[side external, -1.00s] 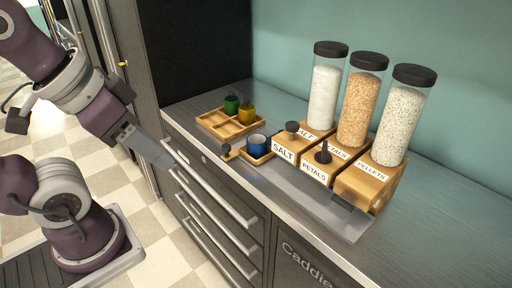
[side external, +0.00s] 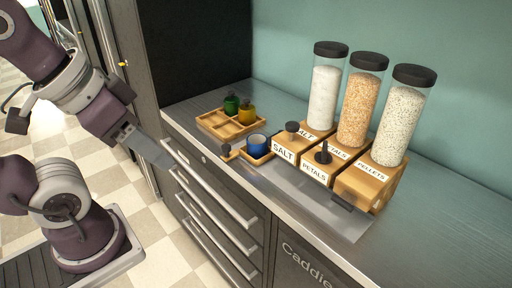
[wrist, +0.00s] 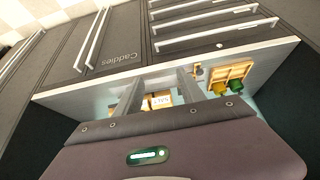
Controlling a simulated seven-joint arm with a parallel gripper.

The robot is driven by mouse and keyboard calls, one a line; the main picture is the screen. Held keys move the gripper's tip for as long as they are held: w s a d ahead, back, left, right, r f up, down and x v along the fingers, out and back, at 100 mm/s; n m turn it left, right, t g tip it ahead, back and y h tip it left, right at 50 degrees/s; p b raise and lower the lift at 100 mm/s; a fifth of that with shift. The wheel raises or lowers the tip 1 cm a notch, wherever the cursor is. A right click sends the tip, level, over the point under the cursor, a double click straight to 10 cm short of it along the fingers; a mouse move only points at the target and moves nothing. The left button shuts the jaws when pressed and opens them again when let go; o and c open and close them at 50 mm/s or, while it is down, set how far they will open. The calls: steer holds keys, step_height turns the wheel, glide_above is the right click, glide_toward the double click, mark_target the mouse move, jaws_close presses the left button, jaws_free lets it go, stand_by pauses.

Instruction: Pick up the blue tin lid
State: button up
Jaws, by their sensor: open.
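A small blue tin (side external: 257,149) stands in a small wooden tray (side external: 268,158) on the counter, left of the salt box. Its round top looks pale grey, and I cannot tell whether that is a lid or the open inside. A small wooden piece with a dark knob (side external: 226,151) sits just left of it, and I cannot make out a separate blue lid. My gripper (side external: 168,160) is open and empty, in front of the counter's left end, apart from the tin. In the wrist view its two fingers (wrist: 158,88) point toward the counter.
A divided wooden tray (side external: 215,124) with a green jar (side external: 232,104) and a yellow jar (side external: 247,114) is behind the tin. The salt box (side external: 287,148), petals box (side external: 318,170) and tall pellets dispenser (side external: 400,120) stand to the right. Drawer handles (side external: 215,190) project below the counter edge.

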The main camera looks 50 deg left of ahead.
steer(key=o, duration=0.5)
steer(key=w+a+f+n+g+h, duration=0.1)
steer(key=w+a+n, duration=0.1)
steer(key=w+n, duration=0.9)
steer(key=w+a+f+n+g+h, duration=0.1)
steer(key=w+n, duration=0.7)
steer(key=w, duration=0.6)
steer(key=w+a+f+n, duration=0.2)
steer(key=w+f+n, duration=0.1)
steer(key=w+f, duration=0.1)
steer(key=w+a+f+n, duration=0.1)
steer(key=w+f+n, duration=0.2)
steer(key=w+f, duration=0.2)
steer(key=w+a+f+n, duration=0.2)
steer(key=w+f+n, duration=0.2)
steer(key=f, duration=0.4)
steer(key=shift+w+a+f+h, duration=0.15)
steer(key=shift+w+a+h, duration=0.2)
steer(key=shift+w, duration=0.1)
